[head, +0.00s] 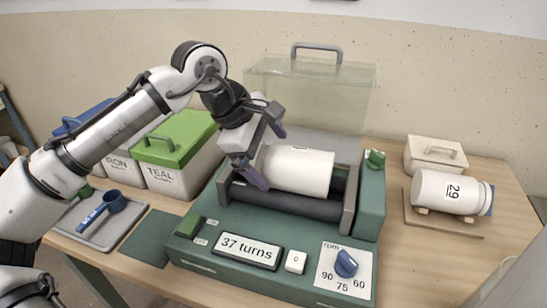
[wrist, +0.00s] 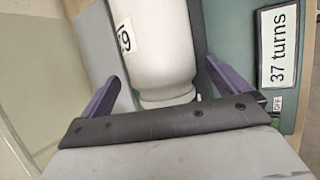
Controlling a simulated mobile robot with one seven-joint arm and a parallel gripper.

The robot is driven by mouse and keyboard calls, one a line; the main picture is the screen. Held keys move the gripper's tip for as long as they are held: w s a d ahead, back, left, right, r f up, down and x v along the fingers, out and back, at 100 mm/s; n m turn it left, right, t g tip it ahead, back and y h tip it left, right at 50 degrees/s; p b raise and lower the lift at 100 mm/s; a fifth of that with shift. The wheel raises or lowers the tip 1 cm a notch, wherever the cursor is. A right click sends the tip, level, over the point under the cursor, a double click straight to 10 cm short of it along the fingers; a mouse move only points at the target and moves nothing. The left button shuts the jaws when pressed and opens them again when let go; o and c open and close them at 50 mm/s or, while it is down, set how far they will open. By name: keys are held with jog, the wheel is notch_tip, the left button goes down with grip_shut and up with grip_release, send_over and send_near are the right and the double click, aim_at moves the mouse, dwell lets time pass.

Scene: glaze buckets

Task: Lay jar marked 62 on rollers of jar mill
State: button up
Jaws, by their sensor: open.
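A white jar (head: 303,170) lies on its side on the dark rollers (head: 285,205) of the green jar mill (head: 205,250). Its label (wrist: 123,38) shows in the wrist view, turned and partly cut by the curve, so I cannot read it surely. My gripper (head: 264,152) is open at the jar's left end, one purple finger on each side. In the wrist view, the jar's narrower end (wrist: 167,98) lies between the spread fingers, with gaps at both sides. A second white jar (head: 440,192) lies in a wooden cradle at the right; its sideways label looks like 29.
A clear guard (head: 310,95) with a grey handle stands raised behind the mill. Lidded bins (head: 170,175), one marked TEAL, and a tray with a blue scoop (head: 103,205) are at left. A small lidded box (head: 433,153) is at right. The front right table is clear.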

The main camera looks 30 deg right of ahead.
jog(key=v, duration=1.1)
jog(key=shift+r, duration=0.35)
